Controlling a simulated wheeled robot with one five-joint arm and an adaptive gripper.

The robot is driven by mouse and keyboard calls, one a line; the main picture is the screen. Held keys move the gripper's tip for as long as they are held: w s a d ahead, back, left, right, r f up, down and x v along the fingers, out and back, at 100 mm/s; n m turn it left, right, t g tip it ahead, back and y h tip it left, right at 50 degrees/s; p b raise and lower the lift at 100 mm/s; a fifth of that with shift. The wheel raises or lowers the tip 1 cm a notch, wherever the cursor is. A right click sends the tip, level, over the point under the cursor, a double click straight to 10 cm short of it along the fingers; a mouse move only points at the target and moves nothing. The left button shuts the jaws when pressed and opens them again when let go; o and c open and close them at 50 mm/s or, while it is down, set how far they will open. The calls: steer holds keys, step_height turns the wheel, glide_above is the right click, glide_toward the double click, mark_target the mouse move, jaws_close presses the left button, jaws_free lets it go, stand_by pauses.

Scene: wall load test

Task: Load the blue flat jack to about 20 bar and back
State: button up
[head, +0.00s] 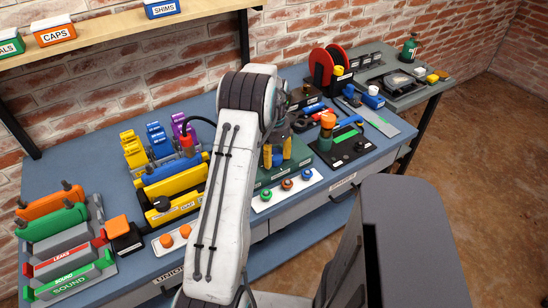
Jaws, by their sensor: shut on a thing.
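A blue bar-shaped piece (161,170), which looks like the blue flat jack, lies behind a long yellow bar (176,184) at the left of the bench. A red coupling (187,143) with a black hose stands at its right end. My gripper (281,137) is over a green-based unit (262,181) with yellow upright parts, mid-bench. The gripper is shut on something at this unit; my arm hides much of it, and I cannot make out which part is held. No pressure reading is legible.
Orange and green jacks (52,218) lie at the left end. A white strip with coloured knobs (264,197) lies in front of the green unit. A black panel with an orange-topped post (327,121) and red reels (322,66) are to the right. A shelf (100,27) hangs above.

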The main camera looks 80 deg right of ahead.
mark_target(274, 154)
steer(key=n+b, duration=0.1)
steer(key=n, duration=0.5)
steer(key=shift+a+f+n, duration=0.1)
steer(key=shift+f+n, duration=0.05)
steer(key=shift+n, duration=0.15)
steer(key=n, duration=0.6)
steer(key=shift+n, duration=0.5)
steer(key=o, duration=1.2)
steer(key=shift+r, duration=0.2)
steer(key=shift+r, duration=0.3)
step_height(274, 154, up, 11)
steer(key=shift+r, duration=0.1)
